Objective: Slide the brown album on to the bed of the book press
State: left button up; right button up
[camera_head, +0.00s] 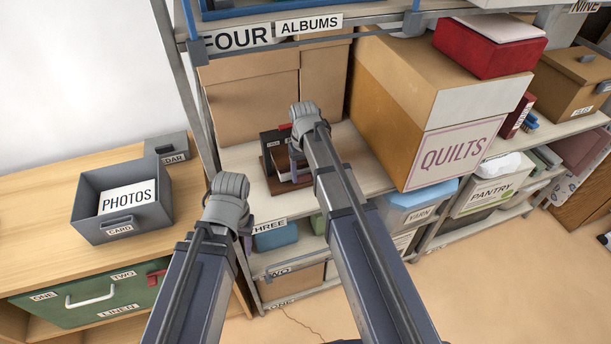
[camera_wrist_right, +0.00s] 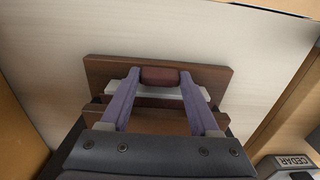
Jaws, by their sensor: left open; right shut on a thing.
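My right gripper (camera_head: 293,165) reaches on to the shelf, over dark brown wooden boards (camera_head: 302,183) that look like part of the book press. In the right wrist view its purple fingers (camera_wrist_right: 160,80) are shut on a reddish-brown piece (camera_wrist_right: 160,76), which looks like the brown album. Most of the album is hidden by the gripper. A wider brown board (camera_wrist_right: 215,75) lies just beyond the fingertips. I cannot tell whether the album rests on the bed. My left gripper (camera_head: 246,238) is open and empty, in front of the shelf's left edge.
Cardboard boxes (camera_head: 250,95) are behind, and the QUILTS box (camera_head: 400,110) is close on the right. A grey PHOTOS drawer (camera_head: 122,205) sits on the left worktop. Bare shelf (camera_head: 242,165) shows left of the press.

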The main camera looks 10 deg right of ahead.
jog(key=shift+f, duration=0.15)
dwell(0.6)
jog(key=o, duration=1.2)
jog(key=shift+r+p, duration=1.6)
jog(key=shift+r, duration=0.2)
jog(key=shift+s, duration=0.1)
jog(key=shift+s+d, duration=0.15)
jog(key=shift+s, duration=1.35)
jog(key=shift+s+d, duration=0.15)
jog(key=shift+s, duration=1.3)
